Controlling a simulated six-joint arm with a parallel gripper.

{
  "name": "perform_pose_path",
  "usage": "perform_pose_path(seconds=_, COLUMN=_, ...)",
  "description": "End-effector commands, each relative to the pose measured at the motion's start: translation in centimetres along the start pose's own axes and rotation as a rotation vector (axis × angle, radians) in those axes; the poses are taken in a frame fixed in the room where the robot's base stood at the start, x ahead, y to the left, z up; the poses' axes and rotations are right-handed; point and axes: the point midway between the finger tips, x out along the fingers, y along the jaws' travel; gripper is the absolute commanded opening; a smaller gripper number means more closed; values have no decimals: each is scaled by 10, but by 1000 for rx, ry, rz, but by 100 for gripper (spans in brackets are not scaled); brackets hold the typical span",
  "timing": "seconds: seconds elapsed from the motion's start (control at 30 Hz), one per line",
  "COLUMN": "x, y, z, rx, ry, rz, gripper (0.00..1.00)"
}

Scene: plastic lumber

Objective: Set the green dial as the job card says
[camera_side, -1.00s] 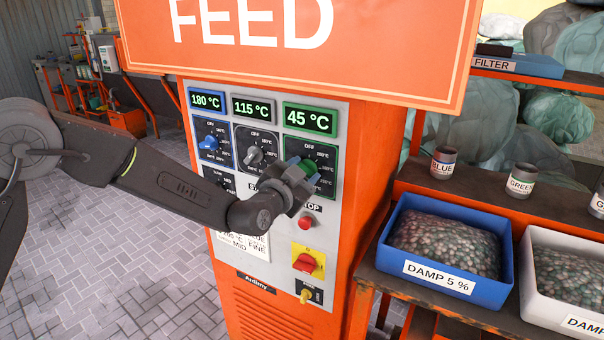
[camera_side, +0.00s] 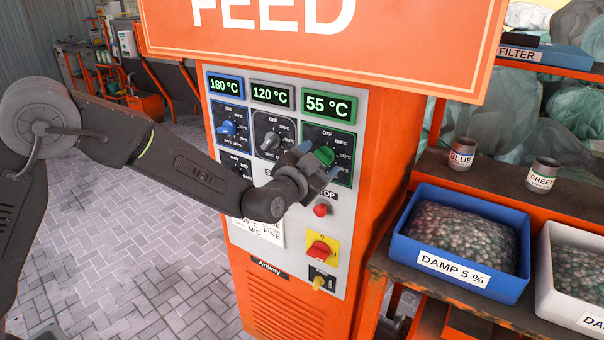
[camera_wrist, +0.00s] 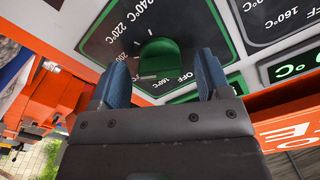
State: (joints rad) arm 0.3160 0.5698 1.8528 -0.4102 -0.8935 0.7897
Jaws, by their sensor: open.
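The green dial (camera_side: 325,155) is at the right of the dial row, under a green-framed display (camera_side: 329,106) reading 55 °C. It also shows in the wrist view (camera_wrist: 158,57), on a dark scale plate; I cannot tell its exact setting. My gripper (camera_side: 318,164) is open, just in front of the green dial. In the wrist view my gripper's blue fingertips (camera_wrist: 164,72) are spread on either side, short of the knob, apart from it. The job card (camera_side: 262,230) on the panel is partly hidden by my arm; "FINE" and "MID" show on it.
A blue dial (camera_side: 227,128) under 180 °C and a grey dial (camera_side: 269,142) under 120 °C sit left. A red button (camera_side: 321,210), red-yellow switch (camera_side: 319,250) and yellow knob (camera_side: 318,283) are below. The orange FEED sign (camera_side: 330,35) overhangs the panel.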

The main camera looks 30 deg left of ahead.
Motion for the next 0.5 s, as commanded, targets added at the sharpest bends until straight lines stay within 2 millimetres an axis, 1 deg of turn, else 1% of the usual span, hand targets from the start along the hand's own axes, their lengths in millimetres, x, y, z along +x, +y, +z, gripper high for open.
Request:
perform_pose_path(seconds=0.17, x=-29, y=0, z=-1, rx=0, ry=1, rz=2, gripper=70)
perform_pose_path(seconds=0.4, x=-84, y=0, z=-1, rx=0, ry=2, rz=3, gripper=70)
perform_pose_path(seconds=0.5, x=-103, y=0, z=-1, rx=-1, ry=1, rz=2, gripper=70)
